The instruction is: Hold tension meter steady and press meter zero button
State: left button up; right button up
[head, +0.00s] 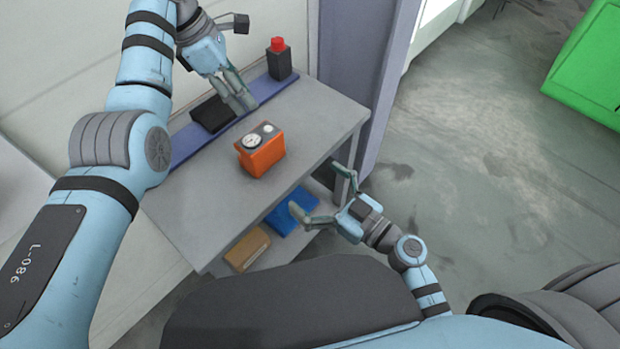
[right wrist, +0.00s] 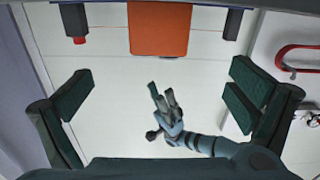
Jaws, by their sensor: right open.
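The orange tension meter (head: 262,152) stands upright on the grey table, with a round white dial and a small pale round knob or button on its top. It also shows as an orange block in the right wrist view (right wrist: 160,28), between my fingers but beyond them. My left gripper (head: 243,102) is above the back of the table, behind the meter and apart from it. Its fingers lie close together; whether they touch is unclear. My right gripper (head: 320,190) is open and empty, off the table's front right edge, facing the meter without touching it.
A black box with a red top (head: 279,60) and a flat black item (head: 212,114) are on the blue strip at the table's back. A lower shelf holds a blue bin (head: 290,212) and a brown box (head: 247,248). The table (head: 195,200) is clear around the meter.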

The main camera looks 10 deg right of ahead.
aim_at(270, 152)
jog(key=x, duration=1.4)
jog(key=shift+w+f, duration=0.1)
jog(key=shift+w, duration=0.1)
jog(key=shift+c, duration=0.4)
jog(key=c, duration=1.3)
pick_arm(q)
grip_shut()
pick_arm(e)
jog(key=shift+c, duration=0.3)
